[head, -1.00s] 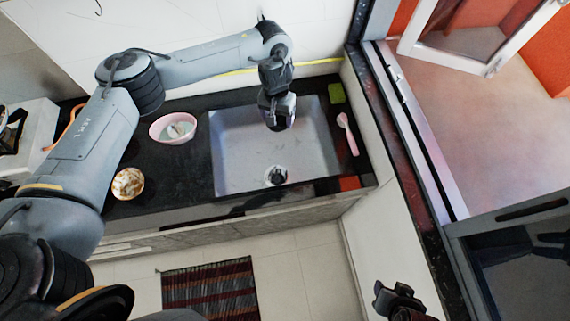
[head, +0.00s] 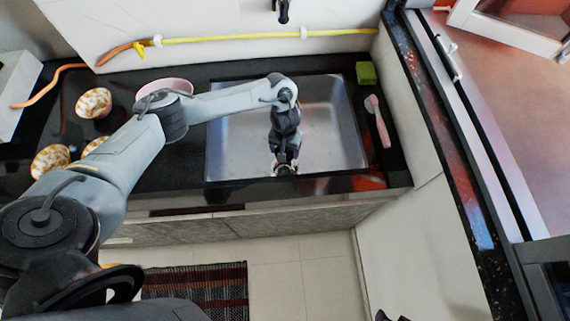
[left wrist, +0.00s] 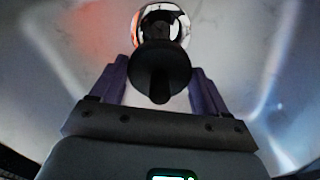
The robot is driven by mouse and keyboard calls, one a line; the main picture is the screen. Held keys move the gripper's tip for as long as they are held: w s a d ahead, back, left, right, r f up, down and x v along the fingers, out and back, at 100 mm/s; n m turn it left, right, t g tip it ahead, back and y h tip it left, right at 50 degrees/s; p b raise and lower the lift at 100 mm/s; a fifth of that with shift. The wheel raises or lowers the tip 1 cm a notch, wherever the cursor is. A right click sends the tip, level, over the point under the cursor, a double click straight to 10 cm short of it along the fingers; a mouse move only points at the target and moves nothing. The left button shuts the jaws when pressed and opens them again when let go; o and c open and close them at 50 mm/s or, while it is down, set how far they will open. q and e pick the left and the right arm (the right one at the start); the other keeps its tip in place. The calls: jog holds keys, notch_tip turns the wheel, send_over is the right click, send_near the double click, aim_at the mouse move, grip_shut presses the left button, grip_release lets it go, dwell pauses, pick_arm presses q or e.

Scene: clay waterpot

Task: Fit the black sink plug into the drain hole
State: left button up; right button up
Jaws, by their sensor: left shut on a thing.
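The black sink plug (left wrist: 160,72) is between the two fingers of my left gripper (left wrist: 158,66) in the left wrist view, its stem toward the camera. The shiny drain hole (left wrist: 162,18) shows just beyond the plug, which overlaps its lower edge. I cannot tell whether the plug touches the drain. In the head view my left gripper (head: 285,160) points down over the drain (head: 285,170) near the front of the sink (head: 330,125), covering most of it. Only a dark bit of my right gripper (head: 385,316) shows at the bottom edge.
A green sponge (head: 366,74) and a pink brush (head: 379,122) lie right of the sink. A pink bowl (head: 165,86) and several patterned bowls (head: 93,103) stand to the left, partly behind my arm. A yellow-orange hose (head: 220,40) runs along the back wall.

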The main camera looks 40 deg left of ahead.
pick_arm(q)
jog(key=f+b, duration=0.4)
jog(key=f, duration=0.7)
jog(key=shift+s+b, duration=0.2)
jog(key=shift+b, duration=0.2)
jog(key=shift+f, duration=0.1)
